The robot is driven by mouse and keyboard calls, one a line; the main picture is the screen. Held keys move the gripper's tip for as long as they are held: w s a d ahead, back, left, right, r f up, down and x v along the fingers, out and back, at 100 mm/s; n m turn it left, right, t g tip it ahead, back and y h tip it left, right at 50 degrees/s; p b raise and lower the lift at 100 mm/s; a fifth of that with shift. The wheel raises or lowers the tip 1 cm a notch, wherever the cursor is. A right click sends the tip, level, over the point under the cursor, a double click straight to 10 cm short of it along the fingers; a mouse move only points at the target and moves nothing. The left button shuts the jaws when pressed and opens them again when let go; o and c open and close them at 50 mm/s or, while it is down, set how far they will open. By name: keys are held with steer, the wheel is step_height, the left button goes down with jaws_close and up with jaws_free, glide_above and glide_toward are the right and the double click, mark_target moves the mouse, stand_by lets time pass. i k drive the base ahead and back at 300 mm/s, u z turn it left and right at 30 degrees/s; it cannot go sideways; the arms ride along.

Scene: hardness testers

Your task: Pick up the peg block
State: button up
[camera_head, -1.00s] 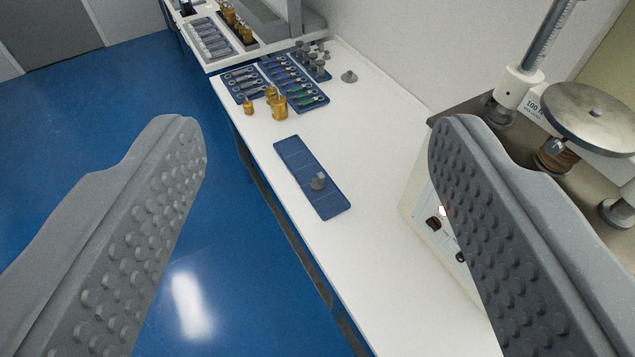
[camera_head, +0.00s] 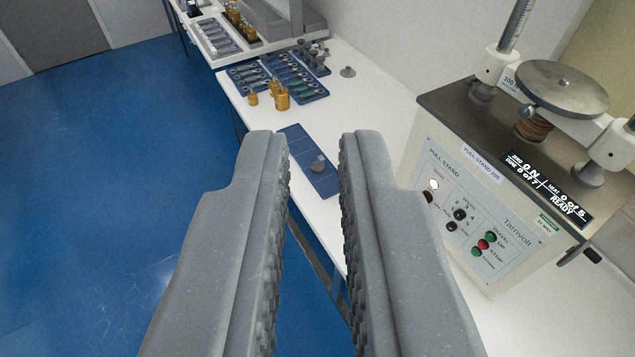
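A small grey piece (camera_head: 318,164) with a raised top sits on a narrow blue mat (camera_head: 298,141) on the white bench. It may be the peg block, but it is too small to be sure. My gripper (camera_head: 312,142) is open and empty. Its two ridged grey fingers stand apart, with the mat seen between their tips. The gripper appears well short of the mat. The left finger partly hides the near left of the mat.
A pull stand (camera_head: 490,190) with a control panel and round plate stands at the right. Brass weights (camera_head: 281,98) and blue trays (camera_head: 290,78) of small parts lie farther back. A lone grey piece (camera_head: 348,71) sits near the wall. Blue floor (camera_head: 110,180) is clear at left.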

mark_target(319, 167)
steer(key=k, duration=0.95)
steer(key=u, duration=0.55)
steer(key=i, duration=1)
steer(key=u, duration=0.4)
steer(key=i, duration=1.6)
steer(key=z, duration=0.7)
